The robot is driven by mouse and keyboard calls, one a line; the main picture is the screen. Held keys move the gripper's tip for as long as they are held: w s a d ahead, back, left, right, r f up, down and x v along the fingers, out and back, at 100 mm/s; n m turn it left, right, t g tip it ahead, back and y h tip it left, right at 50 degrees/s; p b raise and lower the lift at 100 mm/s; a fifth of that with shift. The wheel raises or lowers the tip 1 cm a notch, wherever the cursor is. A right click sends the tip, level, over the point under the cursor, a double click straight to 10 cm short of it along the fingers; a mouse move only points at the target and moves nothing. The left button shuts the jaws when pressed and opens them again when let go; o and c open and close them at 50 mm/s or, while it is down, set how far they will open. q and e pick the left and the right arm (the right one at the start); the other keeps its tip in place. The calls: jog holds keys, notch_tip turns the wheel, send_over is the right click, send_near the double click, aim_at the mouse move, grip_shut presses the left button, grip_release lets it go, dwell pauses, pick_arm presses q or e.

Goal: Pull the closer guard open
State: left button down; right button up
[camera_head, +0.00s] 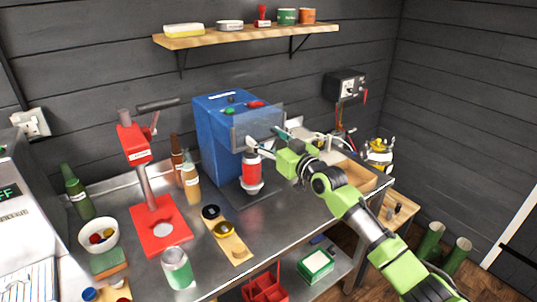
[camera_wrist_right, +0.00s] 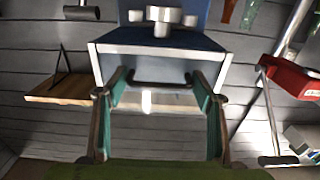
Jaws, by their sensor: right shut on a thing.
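The closer (camera_head: 212,125) is a blue box-shaped machine on the steel bench, with green and red buttons on top. Its guard (camera_head: 243,133) is a clear grey-framed panel at the front, above a red can (camera_head: 252,165). The guard's dark handle (camera_wrist_right: 160,85) shows in the right wrist view, lying between the teal fingers. My right gripper (camera_head: 265,140) reaches in from the right at the guard. My left gripper is out of view.
A shelf (camera_head: 245,36) hangs above. A wooden tray (camera_head: 352,175) is behind my right arm.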

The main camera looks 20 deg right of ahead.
jog(key=shift+d, duration=0.1)
jog(key=o, duration=1.3)
jog(key=shift+c, duration=0.2)
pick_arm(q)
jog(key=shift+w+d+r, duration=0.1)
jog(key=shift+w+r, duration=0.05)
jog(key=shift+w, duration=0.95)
pick_arm(e)
jog(key=v, duration=1.2)
